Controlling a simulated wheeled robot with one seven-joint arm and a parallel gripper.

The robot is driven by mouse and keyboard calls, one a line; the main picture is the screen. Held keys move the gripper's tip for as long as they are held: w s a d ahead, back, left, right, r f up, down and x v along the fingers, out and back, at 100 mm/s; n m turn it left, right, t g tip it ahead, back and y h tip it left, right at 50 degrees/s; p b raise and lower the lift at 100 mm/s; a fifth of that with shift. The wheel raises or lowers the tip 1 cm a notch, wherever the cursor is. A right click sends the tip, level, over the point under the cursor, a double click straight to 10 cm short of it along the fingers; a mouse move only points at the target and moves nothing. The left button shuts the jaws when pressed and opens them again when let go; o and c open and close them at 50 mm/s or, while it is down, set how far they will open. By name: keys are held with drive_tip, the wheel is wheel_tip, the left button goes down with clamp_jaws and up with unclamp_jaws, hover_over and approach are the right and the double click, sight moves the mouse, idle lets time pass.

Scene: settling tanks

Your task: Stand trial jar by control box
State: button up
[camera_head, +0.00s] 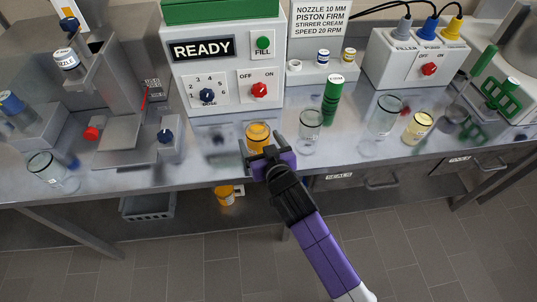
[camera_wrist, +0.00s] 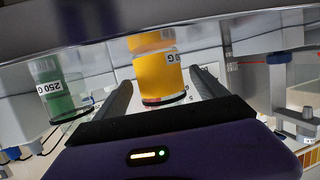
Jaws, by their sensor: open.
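A clear jar with orange contents (camera_head: 258,136) stands upright on the metal bench, in front of the control box (camera_head: 215,60) with the READY sign; no label shows whether it is the trial jar. My gripper (camera_head: 264,148) is open at this jar, reaching in from the bench front. In the wrist view, the orange jar (camera_wrist: 158,78) sits between the two spread fingers of my gripper (camera_wrist: 161,80). A small gap shows beside the right finger; contact on the left is hard to tell. The jar's label is only partly visible.
To the right stand an empty glass jar (camera_head: 310,128), a green jar (camera_head: 332,95), a larger glass jar (camera_head: 383,120) and a pale yellow jar (camera_head: 417,127). At the left are a grey device (camera_head: 120,140) and another glass jar (camera_head: 50,172).

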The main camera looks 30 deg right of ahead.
drive_tip(key=v, duration=0.9)
drive_tip(key=shift+s+b, duration=0.3)
drive_tip(key=shift+b, duration=0.1)
drive_tip(key=s+n+y, duration=0.2)
drive_tip(key=s, duration=2.3)
drive_tip(key=s+d+r, duration=0.1)
drive_tip(key=s+r, duration=0.3)
drive_tip(key=s, duration=0.3)
drive_tip(key=shift+s+r+m, duration=0.3)
drive_tip(key=shift+s, duration=0.05)
